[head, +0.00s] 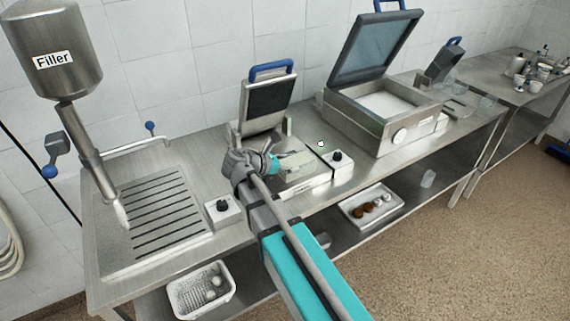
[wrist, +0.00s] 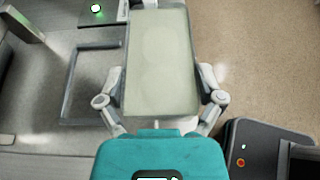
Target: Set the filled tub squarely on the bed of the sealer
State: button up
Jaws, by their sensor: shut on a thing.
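My gripper (head: 272,163) is at the sealer in the middle of the counter. In the wrist view my gripper (wrist: 162,92) has its fingers closed on both sides of a pale, rectangular tub (wrist: 160,45). The tub's top looks flat and greenish; its contents are not clear. In the head view the tub (head: 294,158) is small and partly hidden by the gripper. The sealer's lid (head: 266,104) stands open with a blue handle. Its bed (head: 312,183) is low in front. Whether the tub touches the bed cannot be told. A dark rectangular frame (wrist: 68,95) shows left of the tub.
A filler (head: 60,45) hangs over a slotted drain (head: 160,215) at left. A larger open-lidded machine (head: 375,130) stands close at right. Control boxes with black knobs (head: 222,208) (head: 337,158) flank the sealer. A basket (head: 200,290) and a tray (head: 372,207) are below.

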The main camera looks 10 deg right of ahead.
jog(key=shift+d, duration=0.15)
jog(key=shift+a+r+p, duration=0.2)
jog(key=shift+r+p, duration=0.15)
jog(key=shift+r, duration=0.05)
jog(key=a+r+p, duration=0.4)
jog(key=a, duration=0.1)
jog(key=shift+w+r+p, duration=0.2)
jog(key=shift+r+p, duration=0.1)
jog(key=shift+w+d+f+b, duration=0.6)
jog(key=shift+w+f+b, duration=0.9)
jog(key=shift+w, duration=0.6)
jog(key=shift+w+d+f+b, duration=0.6)
jog(key=shift+w+f+b, duration=0.95)
jog(key=shift+w, duration=0.6)
jog(key=shift+w+d+f+b, duration=0.6)
jog(key=shift+w+f+b, duration=0.9)
jog(key=shift+w, duration=0.6)
